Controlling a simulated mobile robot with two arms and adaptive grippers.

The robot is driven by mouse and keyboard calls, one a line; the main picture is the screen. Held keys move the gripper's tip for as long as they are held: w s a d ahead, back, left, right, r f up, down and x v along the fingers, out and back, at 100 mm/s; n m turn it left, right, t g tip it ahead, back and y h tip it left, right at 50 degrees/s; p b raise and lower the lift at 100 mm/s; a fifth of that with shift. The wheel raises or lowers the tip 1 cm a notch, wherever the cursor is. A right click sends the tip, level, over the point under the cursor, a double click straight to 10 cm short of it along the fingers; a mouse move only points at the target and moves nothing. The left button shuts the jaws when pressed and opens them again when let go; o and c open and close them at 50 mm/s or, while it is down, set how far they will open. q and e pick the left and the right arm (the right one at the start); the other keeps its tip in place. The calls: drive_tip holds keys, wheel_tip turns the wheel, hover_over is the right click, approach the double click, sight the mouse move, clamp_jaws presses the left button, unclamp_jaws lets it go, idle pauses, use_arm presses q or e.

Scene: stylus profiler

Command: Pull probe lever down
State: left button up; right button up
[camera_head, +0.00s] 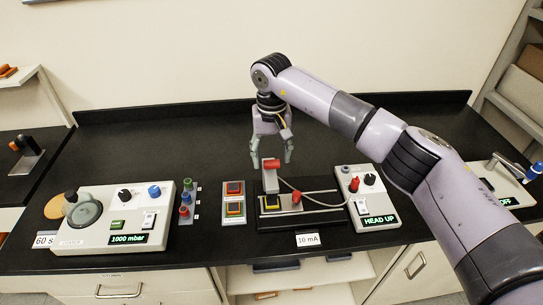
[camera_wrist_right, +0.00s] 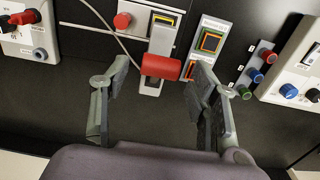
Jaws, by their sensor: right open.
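The probe lever is a grey arm with a red cylindrical handle (camera_head: 271,163) at its top, on the black-based probe unit (camera_head: 327,199) in the middle of the bench. The handle is raised and also shows in the right wrist view (camera_wrist_right: 161,66). My right gripper (camera_head: 273,160) is open, with its fingers pointing down around the handle's place in the head view. In the wrist view, the handle lies just beyond and between the fingertips (camera_wrist_right: 162,75), with a gap on both sides. My left gripper is not in view.
A control box (camera_head: 364,213) reading HEAD UP stands right of the probe unit, joined by a cable. A button panel (camera_head: 234,211) and a box (camera_head: 100,236) reading 1000 mbar stand to the left. The black bench (camera_head: 180,140) is clear behind them.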

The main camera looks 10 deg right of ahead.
drive_tip(key=shift+f+p, duration=0.35)
drive_tip(key=shift+f, duration=1.05)
drive_tip(key=shift+c, duration=0.2)
clamp_jaws()
